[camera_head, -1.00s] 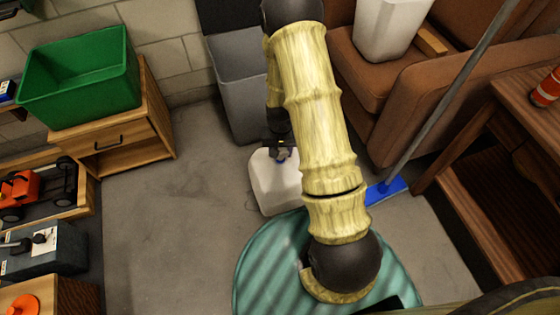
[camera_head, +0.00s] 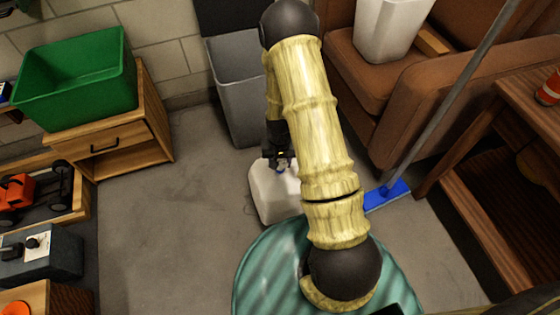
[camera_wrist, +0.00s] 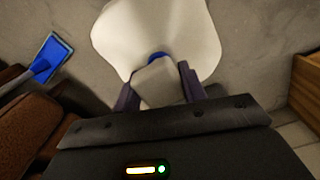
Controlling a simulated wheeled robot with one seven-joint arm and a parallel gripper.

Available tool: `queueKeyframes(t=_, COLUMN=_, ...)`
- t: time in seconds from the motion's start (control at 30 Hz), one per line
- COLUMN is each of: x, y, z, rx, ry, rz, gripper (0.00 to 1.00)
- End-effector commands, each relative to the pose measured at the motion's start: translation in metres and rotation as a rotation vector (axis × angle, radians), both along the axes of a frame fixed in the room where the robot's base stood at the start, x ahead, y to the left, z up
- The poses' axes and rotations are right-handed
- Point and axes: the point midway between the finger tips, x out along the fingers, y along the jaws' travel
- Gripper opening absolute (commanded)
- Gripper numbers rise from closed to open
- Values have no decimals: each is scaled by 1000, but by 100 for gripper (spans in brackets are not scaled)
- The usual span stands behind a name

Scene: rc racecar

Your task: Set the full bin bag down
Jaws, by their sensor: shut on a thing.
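The full bin bag is a pale, off-white bulging bag (camera_head: 272,192) with a blue spot at its neck. In the head view it is at the middle, at or just above the concrete floor, partly behind my arm; I cannot tell whether it touches. My gripper (camera_head: 280,163) is directly above it, shut on its gathered top. In the wrist view the white bag (camera_wrist: 160,35) fills the top middle, and its pale neck lies between the two dark fingers of my gripper (camera_wrist: 160,85).
A grey bin (camera_head: 238,90) stands behind the bag. A blue broom head (camera_head: 388,195) and brown armchair (camera_head: 400,110) are to the right. A wooden cabinet with a green crate (camera_head: 75,85) is left. Floor left of the bag is clear.

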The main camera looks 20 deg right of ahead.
Motion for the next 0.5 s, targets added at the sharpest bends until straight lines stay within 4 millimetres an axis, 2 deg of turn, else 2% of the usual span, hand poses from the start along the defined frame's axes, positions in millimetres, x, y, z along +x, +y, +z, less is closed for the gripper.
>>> queueKeyframes(t=0.03, x=1, y=0, z=-1, rx=0, ry=-1, rz=0, gripper=0)
queueKeyframes(t=0.07, x=0, y=0, z=-1, rx=0, ry=0, rz=0, gripper=47)
queueKeyframes(t=0.13, x=0, y=0, z=-1, rx=0, ry=0, rz=0, gripper=61)
queueKeyframes(t=0.17, x=0, y=0, z=-1, rx=0, ry=0, rz=0, gripper=63)
queueKeyframes(t=0.5, x=0, y=0, z=2, rx=0, ry=0, rz=0, gripper=63)
